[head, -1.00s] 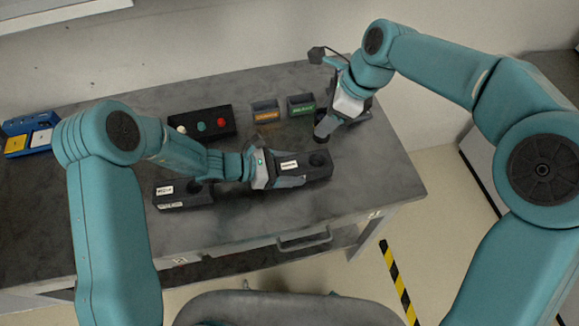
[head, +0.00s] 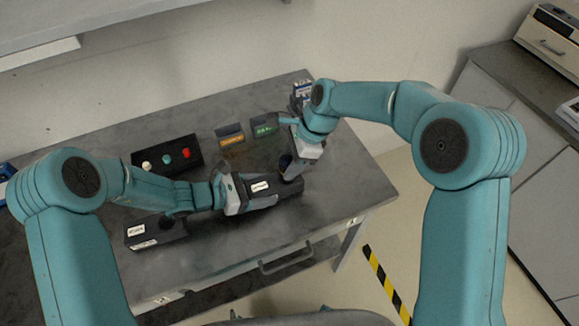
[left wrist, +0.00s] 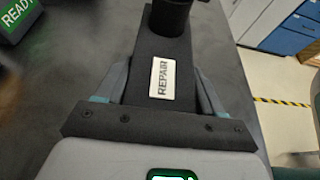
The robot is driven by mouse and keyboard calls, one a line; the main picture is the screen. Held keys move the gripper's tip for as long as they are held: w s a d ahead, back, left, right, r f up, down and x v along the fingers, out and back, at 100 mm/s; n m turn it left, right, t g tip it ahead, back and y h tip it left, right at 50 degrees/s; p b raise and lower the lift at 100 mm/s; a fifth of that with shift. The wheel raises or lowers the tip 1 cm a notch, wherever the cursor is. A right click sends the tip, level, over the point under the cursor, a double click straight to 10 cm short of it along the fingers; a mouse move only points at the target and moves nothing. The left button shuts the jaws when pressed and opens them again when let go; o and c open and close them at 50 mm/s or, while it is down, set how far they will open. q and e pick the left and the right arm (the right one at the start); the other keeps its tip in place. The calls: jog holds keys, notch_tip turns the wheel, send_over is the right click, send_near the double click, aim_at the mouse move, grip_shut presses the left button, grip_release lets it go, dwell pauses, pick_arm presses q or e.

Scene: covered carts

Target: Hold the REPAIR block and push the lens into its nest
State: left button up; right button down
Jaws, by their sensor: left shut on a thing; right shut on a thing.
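The REPAIR block (head: 288,188) is a dark, long block on the table with a white label; in the left wrist view the label on the block (left wrist: 157,105) reads REPAIR. My left gripper (head: 256,194) is shut on it, one finger along each side. My right gripper (head: 292,168) comes down from above at the block's far right end and is shut on the lens (head: 285,161), a short dark cylinder. In the left wrist view the lens (left wrist: 169,18) stands over the block's far end. The nest is hidden beneath it. I cannot tell how deep the lens sits.
Another dark labelled block (head: 158,232) lies to the left, with a round recess on top. Behind stand a button box (head: 167,156), an orange-lit sign (head: 231,138) and a green-lit sign (head: 264,130).

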pick_arm(q)
jog(key=shift+f, duration=0.1)
pick_arm(e)
jog(key=shift+f, duration=1.3)
jog(key=shift+f, duration=0.15)
jog(key=c, duration=0.5)
grip_release()
jog(key=shift+c, duration=0.2)
jog(key=v, duration=1.2)
jog(key=shift+r, duration=0.25)
jog(key=shift+a, duration=0.1)
